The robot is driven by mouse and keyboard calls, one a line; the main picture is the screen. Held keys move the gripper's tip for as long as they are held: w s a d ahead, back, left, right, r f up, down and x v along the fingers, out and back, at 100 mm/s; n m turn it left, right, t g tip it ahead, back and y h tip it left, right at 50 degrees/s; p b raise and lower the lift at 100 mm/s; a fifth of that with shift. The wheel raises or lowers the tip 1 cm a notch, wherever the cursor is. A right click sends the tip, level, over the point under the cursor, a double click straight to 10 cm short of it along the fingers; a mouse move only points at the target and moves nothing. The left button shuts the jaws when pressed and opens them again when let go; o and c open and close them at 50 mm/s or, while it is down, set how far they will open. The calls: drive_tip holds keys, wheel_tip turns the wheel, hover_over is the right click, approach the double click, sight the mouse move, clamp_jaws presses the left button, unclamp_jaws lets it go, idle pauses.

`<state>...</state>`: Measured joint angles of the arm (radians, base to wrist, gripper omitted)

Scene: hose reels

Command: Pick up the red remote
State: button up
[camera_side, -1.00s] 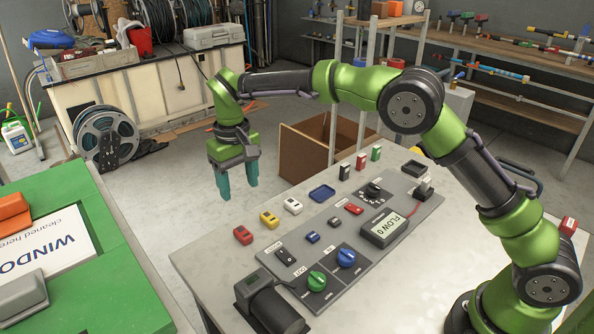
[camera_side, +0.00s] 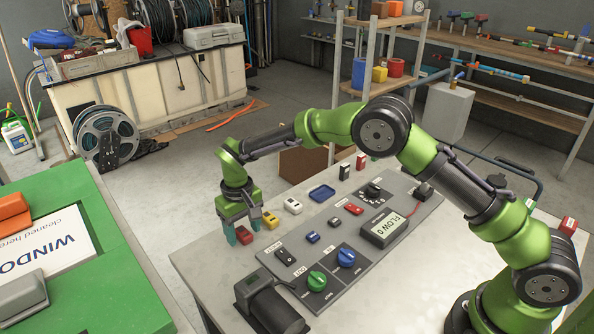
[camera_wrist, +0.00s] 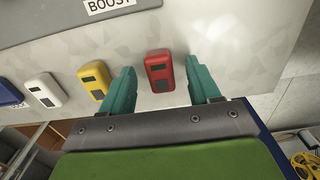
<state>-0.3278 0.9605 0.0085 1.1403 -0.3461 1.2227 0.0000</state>
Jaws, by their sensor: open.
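The red remote (camera_side: 244,236) lies on the grey table near its far left edge. In the wrist view the red remote (camera_wrist: 159,70) shows between the two teal fingers, with visible space on both sides. My gripper (camera_side: 243,231) is open and down at the remote, its fingers partly hiding it in the side view. In the wrist view my gripper (camera_wrist: 163,85) straddles the remote, and the fingers do not appear to touch it.
A grey control panel (camera_side: 330,222) with knobs fills the table's middle. Small red and other boxes stand at the back.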

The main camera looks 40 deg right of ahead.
drive_tip(key=c, duration=1.1)
drive_tip(key=shift+r, duration=0.1)
